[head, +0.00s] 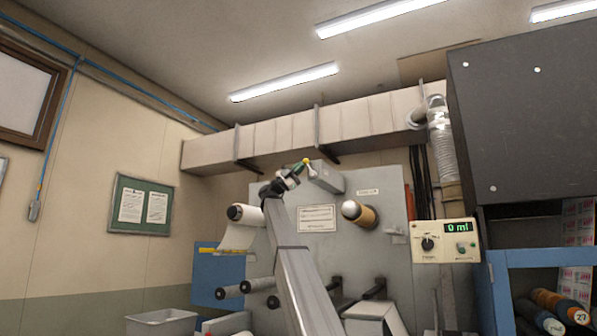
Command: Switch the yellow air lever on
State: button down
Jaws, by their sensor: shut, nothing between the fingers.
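My gripper (292,179) is small in the head view, at the top of my raised arm in front of the rewinder's grey panel. It is shut and holds nothing. Just beyond its tip is a small yellow knob (306,161) with a green part below it, beside a grey box (328,177) at the panel's top edge. I cannot tell whether the gripper touches it. Another small yellow piece (38,187) is on the blue pipe at the left wall, above a grey fitting (34,210). I cannot tell which is the air lever, nor its position.
A white roll (246,215) and a brown roll (359,213) stick out from the grey panel (390,180). A control box (445,241) reading "0 ml" is at the right, beside a blue shelf (540,258). A grey bin (160,322) stands at lower left.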

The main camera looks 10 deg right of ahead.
jog(key=s+d+r+m+g+y, duration=0.1)
jog(key=s+d+r+m+y, duration=0.2)
jog(key=d+y, duration=0.1)
jog(key=shift+s+d+y, duration=0.2)
jog(key=shift+d+y, duration=0.1)
jog(key=shift+d, duration=0.1)
dwell(0.7)
dwell(0.7)
jog(key=shift+r, duration=0.1)
